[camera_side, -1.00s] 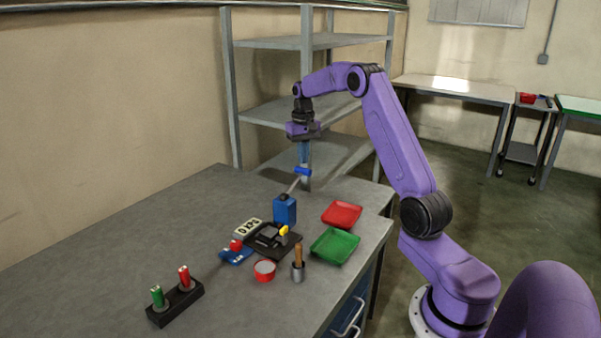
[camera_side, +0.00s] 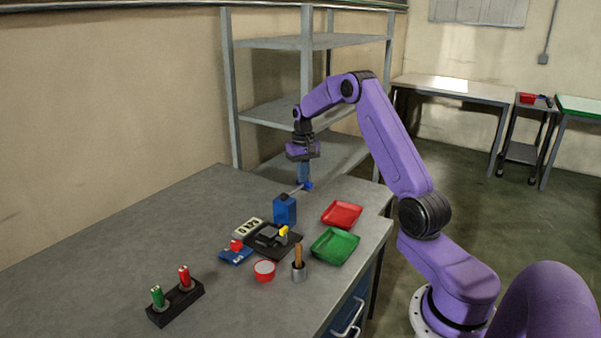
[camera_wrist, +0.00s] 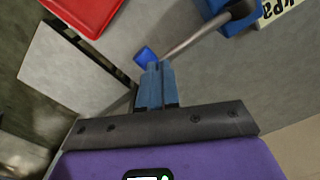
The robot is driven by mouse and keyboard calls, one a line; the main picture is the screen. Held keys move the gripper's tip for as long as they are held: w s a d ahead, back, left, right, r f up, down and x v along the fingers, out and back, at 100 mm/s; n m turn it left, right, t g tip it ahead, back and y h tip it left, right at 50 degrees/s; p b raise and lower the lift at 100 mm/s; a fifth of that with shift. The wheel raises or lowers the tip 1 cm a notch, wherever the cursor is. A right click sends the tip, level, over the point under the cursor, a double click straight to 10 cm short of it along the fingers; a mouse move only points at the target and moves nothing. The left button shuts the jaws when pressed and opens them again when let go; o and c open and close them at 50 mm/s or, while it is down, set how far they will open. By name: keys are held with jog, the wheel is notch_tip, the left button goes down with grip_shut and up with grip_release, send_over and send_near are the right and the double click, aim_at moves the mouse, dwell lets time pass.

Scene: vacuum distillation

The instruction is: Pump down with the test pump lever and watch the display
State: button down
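The blue test pump (camera_side: 285,211) stands on the grey bench, with a grey lever rod sloping out to a blue lever handle (camera_side: 307,186). In the wrist view the pump body (camera_wrist: 235,14) is at the top right and the lever handle (camera_wrist: 145,55) is just beyond my fingertips. My gripper (camera_side: 303,182) points down at the handle end, its fingers together (camera_wrist: 157,68). They seem to touch the lever from above; I cannot tell whether any of it is between them. The white display (camera_side: 248,228) beside the pump shows small text with "kPa"; the number is hard to read.
A red tray (camera_side: 342,214) and a green tray (camera_side: 334,246) lie near the bench's right edge. A black fixture (camera_side: 272,240), a red cup (camera_side: 264,270) and a tool holder (camera_side: 299,271) stand in front of the pump. A metal shelf (camera_side: 280,112) stands behind.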

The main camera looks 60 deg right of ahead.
notch_tip(320, 180, down, 3)
jog(key=shift+f, duration=0.2)
jog(key=shift+r, duration=4.05)
jog(key=shift+f, duration=4.05)
jog(key=shift+r, duration=4.05)
